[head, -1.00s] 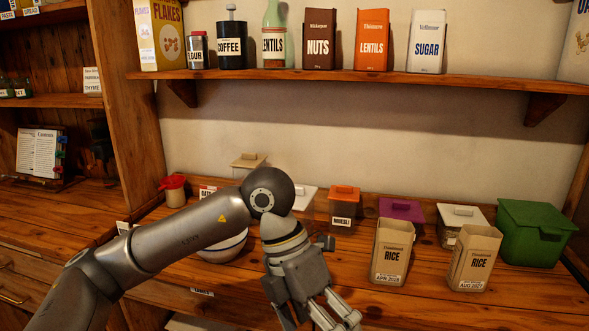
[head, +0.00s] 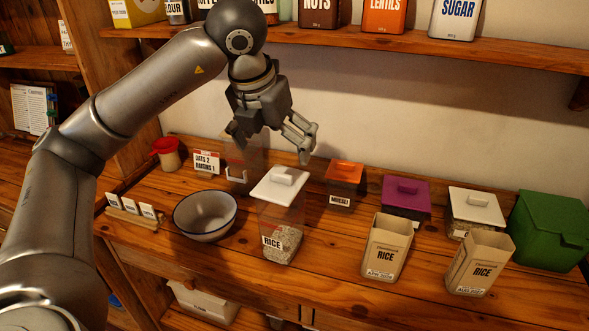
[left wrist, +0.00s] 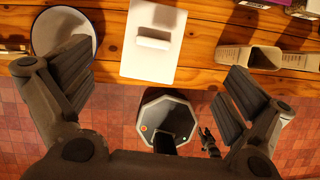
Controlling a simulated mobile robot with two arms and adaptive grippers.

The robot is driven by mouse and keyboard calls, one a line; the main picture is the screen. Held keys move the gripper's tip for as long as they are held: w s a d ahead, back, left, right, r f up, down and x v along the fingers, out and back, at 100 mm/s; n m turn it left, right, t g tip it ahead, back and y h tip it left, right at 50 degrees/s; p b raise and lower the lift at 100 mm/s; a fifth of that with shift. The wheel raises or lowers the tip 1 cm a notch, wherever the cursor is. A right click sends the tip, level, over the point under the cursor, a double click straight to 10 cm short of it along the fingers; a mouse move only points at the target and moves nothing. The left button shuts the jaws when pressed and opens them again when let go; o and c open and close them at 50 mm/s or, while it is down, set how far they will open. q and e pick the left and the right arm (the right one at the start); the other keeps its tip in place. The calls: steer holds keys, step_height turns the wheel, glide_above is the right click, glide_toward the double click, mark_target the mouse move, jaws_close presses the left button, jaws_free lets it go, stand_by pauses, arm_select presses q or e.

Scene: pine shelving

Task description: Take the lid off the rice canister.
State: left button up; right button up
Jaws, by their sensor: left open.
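The rice canister (head: 283,222) is a clear box with a RICE label and some rice in its bottom. It stands near the counter's front, with its white lid (head: 272,188) on top. The lid has a raised white handle (head: 285,176). My left gripper (head: 271,148) is open and empty, above and a little behind the lid, not touching it. In the left wrist view the white lid (left wrist: 145,67) and its handle (left wrist: 154,39) lie toward the top, between the lines of the two spread fingers.
A white bowl (head: 205,214) stands left of the canister. An orange-lidded box (head: 343,190), a purple-lidded box (head: 406,199) and open rice cartons (head: 384,250) stand to the right. A shelf (head: 350,48) of packets runs above. Bare counter lies right of the canister.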

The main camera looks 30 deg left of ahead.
mark_target(281, 174)
arm_select(q)
steer(key=x, duration=0.4)
steer(key=shift+s+a+f+p, duration=0.1)
steer(key=shift+s+p, duration=0.25)
steer(key=shift+s, duration=0.1)
steer(key=x, duration=0.1)
steer(key=p+x, duration=0.1)
steer(key=x, duration=0.1)
steer(key=p+x, duration=0.1)
steer(key=shift+w+a+f, duration=0.25)
steer(key=shift+w+a, duration=0.1)
steer(key=shift+w+f, duration=0.3)
steer(key=shift+f, duration=0.35)
steer(key=c, duration=0.9)
steer(key=shift+r, duration=0.2)
